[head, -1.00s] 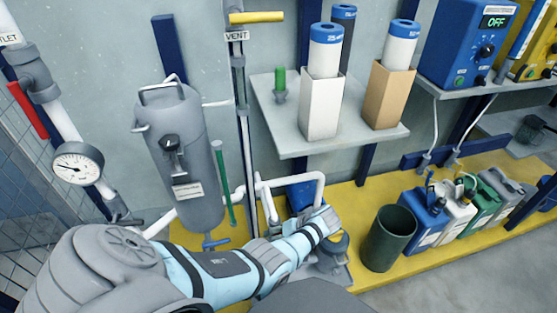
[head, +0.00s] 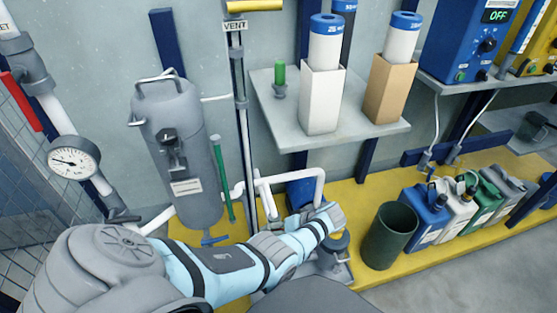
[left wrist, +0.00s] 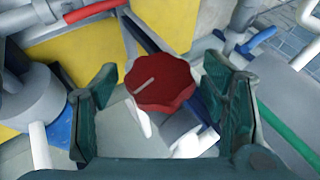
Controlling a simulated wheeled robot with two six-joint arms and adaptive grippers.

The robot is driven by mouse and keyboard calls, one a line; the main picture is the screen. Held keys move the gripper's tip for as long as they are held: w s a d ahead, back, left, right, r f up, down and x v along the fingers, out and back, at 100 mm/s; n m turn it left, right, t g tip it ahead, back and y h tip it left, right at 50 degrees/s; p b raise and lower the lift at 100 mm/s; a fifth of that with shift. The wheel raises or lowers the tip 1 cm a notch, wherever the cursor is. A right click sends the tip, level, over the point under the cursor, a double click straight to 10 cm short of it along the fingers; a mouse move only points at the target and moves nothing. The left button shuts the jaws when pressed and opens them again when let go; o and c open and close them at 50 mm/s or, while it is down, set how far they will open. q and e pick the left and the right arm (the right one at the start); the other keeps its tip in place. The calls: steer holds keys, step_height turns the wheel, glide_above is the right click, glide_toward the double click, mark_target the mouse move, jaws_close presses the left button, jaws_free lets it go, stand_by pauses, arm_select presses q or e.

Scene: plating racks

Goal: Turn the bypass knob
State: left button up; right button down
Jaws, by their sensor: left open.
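A red lobed knob (left wrist: 160,84) with a pale pointer line on its top shows in the left wrist view. It appears to be the bypass knob; I can read no label on it. My left gripper (left wrist: 165,105) is open, with one dark green finger on each side of the knob. Gaps show between the knob and both fingers. In the head view my left forearm reaches over the pipework at the bottom centre, and its wrist hides the knob and the fingers. My right gripper is not in view.
White pipes (head: 290,177) and a grey filter housing (head: 178,150) stand close behind my left arm. A dark green bin (head: 389,238) and several jugs stand to the right on the yellow platform. A red lever (left wrist: 82,12) and a blue lever (left wrist: 258,40) flank the knob.

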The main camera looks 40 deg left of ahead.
arm_select(q)
steer(key=v, duration=1.2)
steer(key=s+r+m+t+h+p, duration=0.1)
steer(key=s+r+m+h+p, duration=0.2)
steer(key=s+p, duration=1.6)
steer(key=s+a+r+m+t+h+p, duration=0.1)
steer(key=s+m+p, duration=0.6)
steer(key=s+p, duration=1.1)
step_height(320, 180, up, 3)
steer(key=t+h+p, duration=0.1)
steer(key=h+p, duration=0.1)
steer(key=p, duration=0.2)
steer(key=shift+s+r+t+h, duration=0.25)
steer(key=shift+s+t+h, duration=0.05)
steer(key=shift+s, duration=0.05)
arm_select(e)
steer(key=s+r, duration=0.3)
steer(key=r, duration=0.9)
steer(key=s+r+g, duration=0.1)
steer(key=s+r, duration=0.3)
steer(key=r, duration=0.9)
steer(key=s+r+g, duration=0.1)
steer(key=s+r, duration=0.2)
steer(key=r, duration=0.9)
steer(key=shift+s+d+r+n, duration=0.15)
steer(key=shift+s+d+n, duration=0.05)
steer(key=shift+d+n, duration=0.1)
